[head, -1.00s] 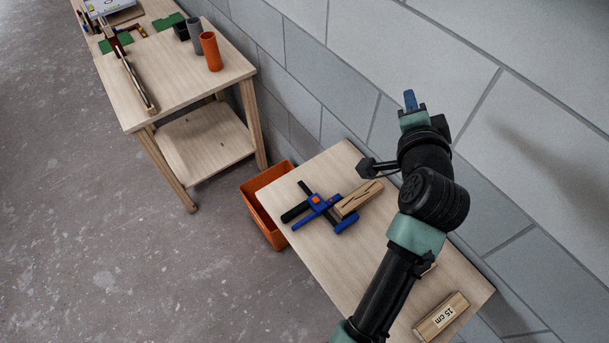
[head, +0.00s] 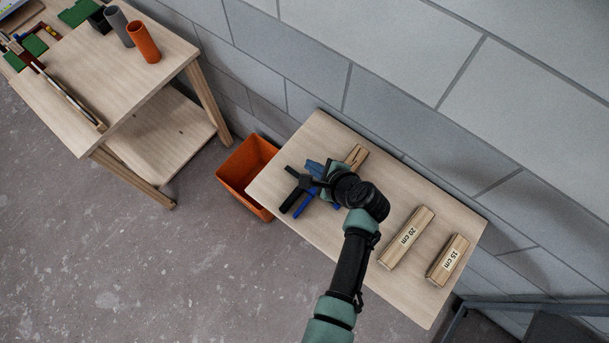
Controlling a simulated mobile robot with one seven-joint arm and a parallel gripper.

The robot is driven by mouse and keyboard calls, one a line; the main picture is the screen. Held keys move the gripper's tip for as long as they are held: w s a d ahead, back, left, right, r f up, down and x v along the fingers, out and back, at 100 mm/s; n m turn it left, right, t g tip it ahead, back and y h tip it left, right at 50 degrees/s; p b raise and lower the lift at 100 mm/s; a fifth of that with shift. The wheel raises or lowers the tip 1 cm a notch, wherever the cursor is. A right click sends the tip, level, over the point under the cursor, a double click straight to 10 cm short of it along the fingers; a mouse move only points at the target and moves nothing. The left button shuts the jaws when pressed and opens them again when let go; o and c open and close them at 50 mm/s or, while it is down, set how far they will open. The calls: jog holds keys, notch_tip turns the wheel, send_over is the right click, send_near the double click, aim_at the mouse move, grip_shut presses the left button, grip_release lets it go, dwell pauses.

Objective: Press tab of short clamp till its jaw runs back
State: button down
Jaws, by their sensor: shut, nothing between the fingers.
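The short clamp, blue with black parts (head: 304,209), lies on the near wooden table. A wooden block (head: 357,155) lies by its upper right side. My gripper (head: 322,178) is over the middle of the clamp, pointing down and left, and looks shut with nothing held. The gripper hides the orange tab and much of the clamp body. I cannot tell whether the fingertips touch the tab, nor where the jaw stands.
The near table (head: 440,215) carries blocks marked 20 cm (head: 406,238) and 15 cm (head: 448,260) at right. An orange bin (head: 245,168) stands on the floor left of it. Another table (head: 120,80) holds an orange cup (head: 143,42). A block wall (head: 400,60) runs behind.

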jog(key=shift+f, duration=0.1)
notch_tip(320, 180, down, 7)
jog(key=b, duration=0.7)
jog(key=shift+f+b, duration=0.2)
jog(key=shift+b, duration=0.2)
jog(key=shift+f+b, duration=0.4)
jog(key=shift+f, duration=0.2)
jog(key=shift+f, duration=0.1)
dwell(0.9)
jog(key=shift+f, duration=0.3)
jog(key=shift+f+b, duration=0.5)
jog(key=shift+b, duration=0.05)
dwell(0.5)
jog(key=shift+r, duration=0.2)
jog(key=shift+r+p, duration=0.75)
jog(key=shift+p, duration=0.2)
